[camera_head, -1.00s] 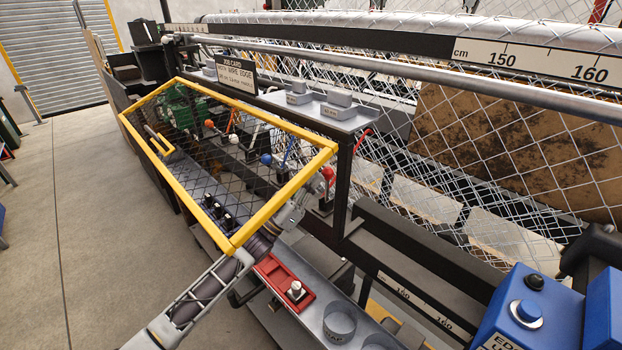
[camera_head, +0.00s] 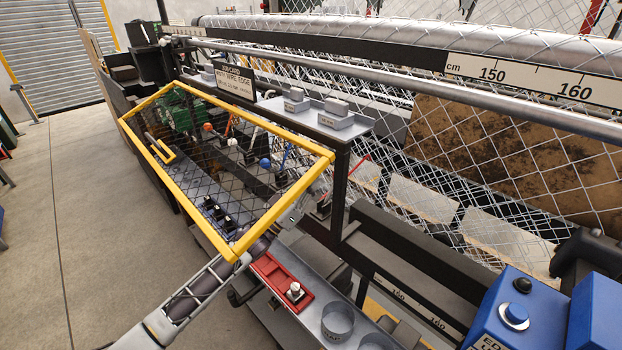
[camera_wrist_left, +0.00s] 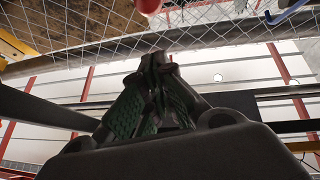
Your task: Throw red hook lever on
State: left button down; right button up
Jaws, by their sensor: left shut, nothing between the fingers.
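The red lever's thin red rod (camera_head: 358,166) stands at the right end of the lever row, below the small shelf, in the head view. Its red ball knob is not clear there; a red ball (camera_wrist_left: 148,4) shows at the top edge of the left wrist view, just beyond my fingertips. My left gripper (camera_wrist_left: 160,60) is shut and empty, apart from the ball in that picture. In the head view my left arm passes under the yellow guard's near corner, and the gripper (camera_head: 319,188) is beside the red lever, partly hidden by the guard; contact cannot be told.
A yellow-framed mesh guard (camera_head: 285,214) covers the other levers, including one with a blue ball (camera_head: 265,163). The grey shelf (camera_head: 345,128) overhangs the red lever. A red tray (camera_head: 272,272) lies below my arm. A blue box (camera_head: 490,330) stands at right.

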pick_arm(q)
jog(key=shift+g+y, duration=0.4)
jog(key=shift+y, duration=0.2)
jog(key=w+d, duration=0.1)
jog(key=w+d+p, duration=0.1)
jog(key=w+d, duration=0.2)
jog(key=shift+d+r+p, duration=0.1)
jog(key=shift+r+p, duration=0.2)
jog(key=shift+w, duration=0.1)
dwell(0.4)
jog(key=shift+r, duration=0.2)
